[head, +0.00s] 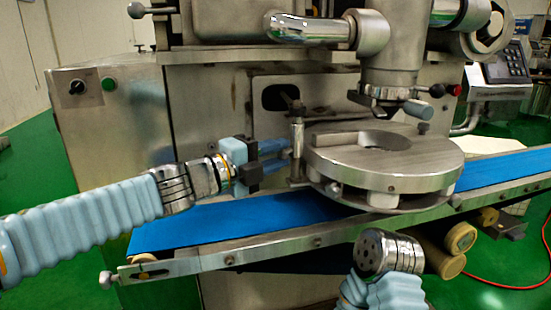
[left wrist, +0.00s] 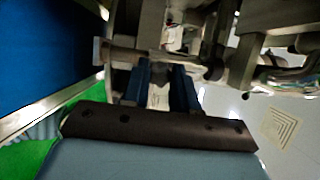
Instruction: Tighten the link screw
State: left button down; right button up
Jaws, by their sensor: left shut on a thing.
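My left gripper (head: 284,155) reaches in from the left over the blue belt, its fingers level and pointing right. The link screw (head: 297,138), an upright metal post with a wider dark top, stands at its fingertips, just left of the round steel disc (head: 385,158). In the left wrist view my left gripper's two blue fingers (left wrist: 164,90) stand close together around a grey metal part (left wrist: 158,95); the gripper is shut on it. The contact itself is dark and blurred. My right arm shows at the bottom of the head view, but no right gripper fingers are visible on it.
The blue conveyor belt (head: 225,222) runs under the disc, with a metal side rail (head: 290,246) in front. The steel machine body (head: 200,110) stands close behind. A nozzle assembly (head: 390,95) hangs above the disc. A red cable (head: 510,272) lies on the green floor at right.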

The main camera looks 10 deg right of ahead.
pick_arm(q)
jog(key=m+b, duration=0.1)
jog(key=m, duration=0.2)
jog(key=shift+f+m, duration=0.15)
jog(key=shift+m, duration=0.15)
jog(key=m+b, duration=0.1)
jog(key=m, duration=0.2)
jog(key=shift+m, duration=0.3)
jog(key=m+b, duration=0.1)
jog(key=m, duration=0.2)
jog(key=shift+m+b, duration=0.85)
jog(key=shift+m, duration=1.05)
pick_arm(e)
jog(key=shift+w+d+f, duration=0.1)
jog(key=shift+d+f, duration=0.15)
jog(key=shift+f, duration=0.55)
jog(key=shift+w+d+f, duration=0.1)
jog(key=shift+d+f, duration=0.2)
jog(key=shift+f, duration=0.5)
jog(key=shift+w+d+f, duration=0.1)
jog(key=shift+d+f, duration=0.15)
jog(key=shift+f, duration=0.55)
pick_arm(q)
jog(key=c, duration=0.9)
grip_release()
jog(key=shift+o, duration=0.2)
jog(key=shift+s+a, duration=0.1)
